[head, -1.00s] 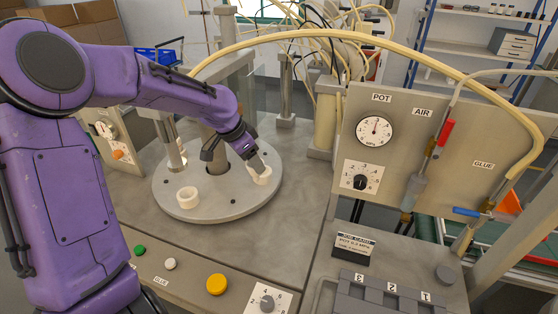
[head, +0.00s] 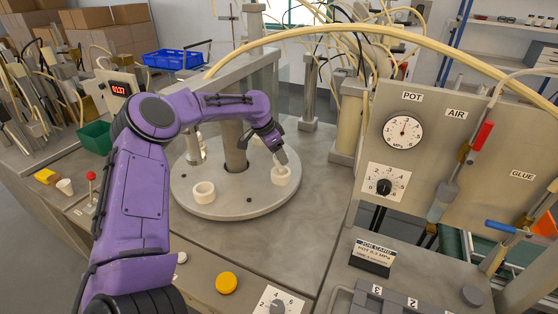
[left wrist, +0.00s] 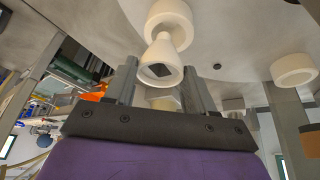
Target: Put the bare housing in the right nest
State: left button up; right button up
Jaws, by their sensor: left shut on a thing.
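The bare housing (left wrist: 163,60) is a white, flared, hollow piece between my left fingers in the left wrist view. Its narrow end points at a white ring-shaped nest (left wrist: 168,15) and overlaps it in the picture; I cannot tell whether it is seated. In the head view my left gripper (head: 281,157) is directly over the right nest (head: 281,176), tilted down; the housing is mostly hidden there. The left nest (head: 203,193) stands on the same round plate (head: 235,208) and looks empty. My right gripper is not in view.
A metal post (head: 235,150) rises from the middle of the plate. A gauge panel (head: 440,150) with hoses stands at the right. A job card (head: 372,255) and numbered tray (head: 385,303) are at the front right. A yellow button (head: 226,283) is at the front edge.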

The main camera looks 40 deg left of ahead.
pick_arm(q)
jog(key=shift+w+a+f, duration=0.15)
jog(key=shift+w+f, duration=0.05)
jog(key=shift+f, duration=0.1)
jog(key=f, duration=0.3)
jog(key=shift+w+f+p, duration=0.25)
jog(key=shift+w+p, duration=0.05)
jog(key=shift+a+f, duration=0.1)
jog(key=shift+f, duration=0.1)
jog(key=o, duration=1)
jog(key=shift+f, duration=0.1)
jog(key=shift+r, duration=0.3)
jog(key=b+v, duration=0.1)
jog(key=v, duration=1)
jog(key=shift+s+r, duration=0.15)
jog(key=shift+r, duration=0.25)
